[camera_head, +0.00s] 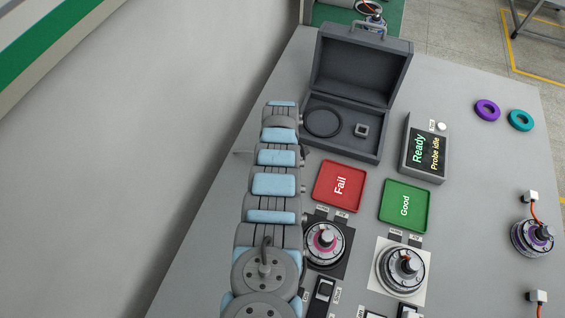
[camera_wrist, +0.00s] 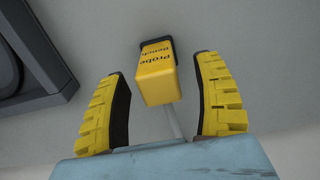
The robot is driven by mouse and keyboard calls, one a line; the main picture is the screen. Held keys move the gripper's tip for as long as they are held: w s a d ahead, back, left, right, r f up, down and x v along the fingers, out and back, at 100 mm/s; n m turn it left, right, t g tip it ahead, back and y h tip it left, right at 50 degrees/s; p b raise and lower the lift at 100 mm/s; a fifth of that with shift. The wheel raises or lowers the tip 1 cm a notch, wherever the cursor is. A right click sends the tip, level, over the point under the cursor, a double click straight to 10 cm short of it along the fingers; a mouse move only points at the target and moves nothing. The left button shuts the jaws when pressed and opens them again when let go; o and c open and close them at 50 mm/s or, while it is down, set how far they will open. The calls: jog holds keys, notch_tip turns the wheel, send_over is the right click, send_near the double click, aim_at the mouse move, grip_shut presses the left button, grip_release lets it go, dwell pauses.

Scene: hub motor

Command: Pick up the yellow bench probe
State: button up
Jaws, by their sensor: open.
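The yellow bench probe (camera_wrist: 158,80) shows in the wrist view, with "Bench Probe" lettering, a dark cap at its far end and a thin grey rod at its near end. My gripper (camera_wrist: 163,70) is open. Its two yellow ribbed fingers stand on either side of the probe, with a visible gap on both sides. In the picture, the probe's body lies between the fingers and its dark end reaches past their tips. I cannot tell how deep it sits between them. In the head view the probe and my fingers are hidden behind my arm.
An open grey case (camera_head: 314,132) stands right of my arm's end; its edge also shows in the wrist view (camera_wrist: 62,75). A red Fail tray (camera_head: 340,186), a green Good tray (camera_head: 404,206) and a display box (camera_head: 426,147) lie further right. Hub motors (camera_head: 403,268) stand nearer.

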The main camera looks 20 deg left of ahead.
notch_tip(320, 180, down, 2)
jog(key=shift+w+f+b, duration=0.1)
jog(key=shift+b, duration=0.5)
grip_shut()
